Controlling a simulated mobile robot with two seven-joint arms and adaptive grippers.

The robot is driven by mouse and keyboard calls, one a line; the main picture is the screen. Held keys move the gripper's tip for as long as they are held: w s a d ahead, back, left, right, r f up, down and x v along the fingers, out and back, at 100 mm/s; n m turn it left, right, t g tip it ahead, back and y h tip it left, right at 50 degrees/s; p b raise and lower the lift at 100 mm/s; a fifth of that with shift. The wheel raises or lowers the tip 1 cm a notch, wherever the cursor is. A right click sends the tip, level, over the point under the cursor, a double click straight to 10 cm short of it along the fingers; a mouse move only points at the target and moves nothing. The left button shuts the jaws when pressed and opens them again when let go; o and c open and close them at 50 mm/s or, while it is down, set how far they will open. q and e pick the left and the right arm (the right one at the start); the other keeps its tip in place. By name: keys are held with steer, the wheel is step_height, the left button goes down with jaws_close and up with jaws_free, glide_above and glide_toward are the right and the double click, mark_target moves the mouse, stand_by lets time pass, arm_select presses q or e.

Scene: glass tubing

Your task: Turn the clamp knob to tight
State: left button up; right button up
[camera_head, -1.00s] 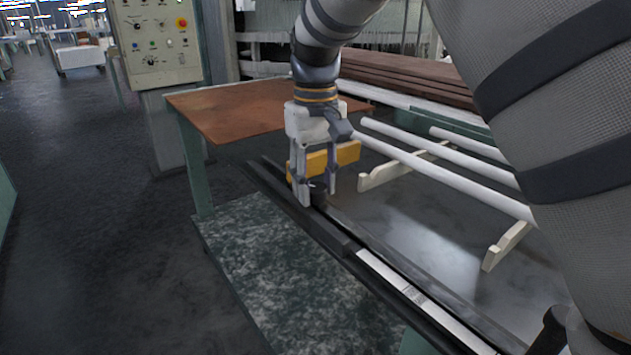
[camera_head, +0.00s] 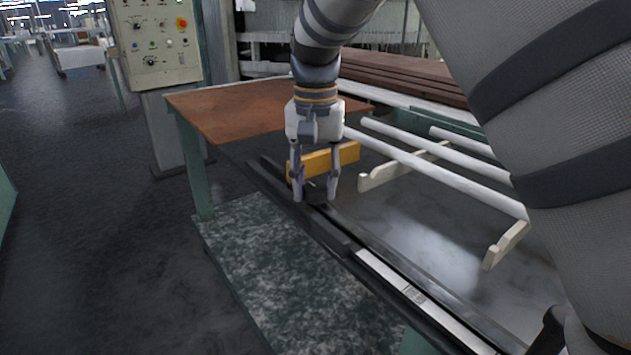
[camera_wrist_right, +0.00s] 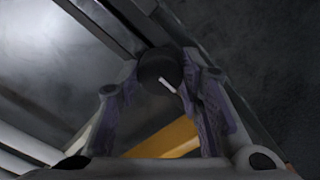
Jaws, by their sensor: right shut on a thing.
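The clamp knob (camera_wrist_right: 158,68) is a round black knob with a white pointer mark, seen between my right fingers in the right wrist view. In the head view the knob (camera_head: 315,195) sits on a dark rail and is partly hidden by the fingers. My right gripper (camera_head: 315,190) points straight down over it, with one finger on each side. It is shut on the knob; the fingers also show in the right wrist view (camera_wrist_right: 160,88). The pointer slants toward the lower right in that view. My left gripper does not show.
A yellow block (camera_head: 335,158) stands just behind the right gripper. White tubes (camera_head: 440,172) lie on notched cream supports (camera_head: 505,245) to the right. A strip with a printed scale (camera_head: 415,296) runs along the rail. A brown-topped table (camera_head: 235,108) is behind left.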

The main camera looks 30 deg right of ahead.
mark_target(315, 187)
steer(key=shift+f, duration=0.1)
stand_by(0.4)
steer(key=o, duration=1.2)
steer(key=shift+c, duration=0.2)
step_height(315, 187, up, 12)
